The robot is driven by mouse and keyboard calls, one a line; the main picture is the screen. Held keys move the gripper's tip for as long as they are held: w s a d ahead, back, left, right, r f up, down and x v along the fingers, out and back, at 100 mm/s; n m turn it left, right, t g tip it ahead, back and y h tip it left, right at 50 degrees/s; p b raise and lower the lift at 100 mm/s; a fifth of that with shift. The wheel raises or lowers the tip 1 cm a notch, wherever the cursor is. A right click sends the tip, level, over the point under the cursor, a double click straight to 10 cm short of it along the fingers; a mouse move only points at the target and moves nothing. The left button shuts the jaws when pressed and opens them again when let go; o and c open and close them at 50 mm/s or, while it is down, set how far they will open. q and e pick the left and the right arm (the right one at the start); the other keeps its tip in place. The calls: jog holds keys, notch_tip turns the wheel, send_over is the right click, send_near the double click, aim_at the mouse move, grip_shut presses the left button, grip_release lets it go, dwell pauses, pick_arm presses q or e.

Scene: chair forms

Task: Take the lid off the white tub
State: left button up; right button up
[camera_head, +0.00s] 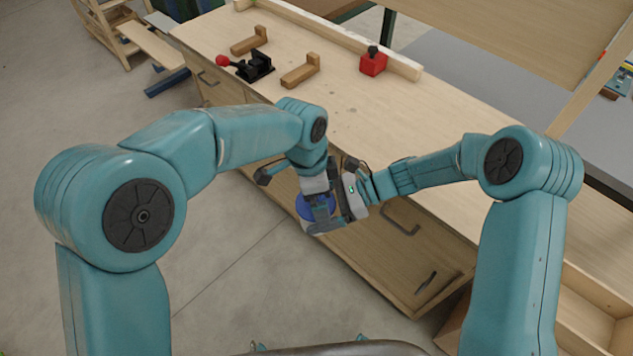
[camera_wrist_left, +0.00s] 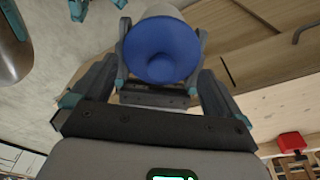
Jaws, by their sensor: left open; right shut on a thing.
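The white tub (camera_wrist_left: 165,11) is held in the air, with the blue lid (camera_wrist_left: 162,52) on its end facing the left wrist camera. In the head view the lid (camera_head: 303,207) shows as a blue patch, partly covered by the grippers. My right gripper (camera_head: 335,212) is shut on the tub, its fingers on either side of it. My left gripper (camera_wrist_left: 157,75) is open, its two fingers spread in front of the lid. I cannot tell whether they touch the lid.
A wooden workbench (camera_head: 390,150) lies beyond the arms. On it are a red-knobbed black clamp (camera_head: 255,67), two wooden brackets (camera_head: 300,72) and a red block (camera_head: 373,62). Drawer fronts (camera_head: 410,250) are below the tub. Open concrete floor (camera_head: 240,280) lies left of the bench.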

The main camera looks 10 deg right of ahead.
pick_arm(q)
jog(key=shift+f, duration=0.1)
jog(key=c, duration=0.8)
jog(key=shift+c, duration=0.2)
jog(key=shift+r, duration=0.3)
jog(key=shift+r, duration=0.95)
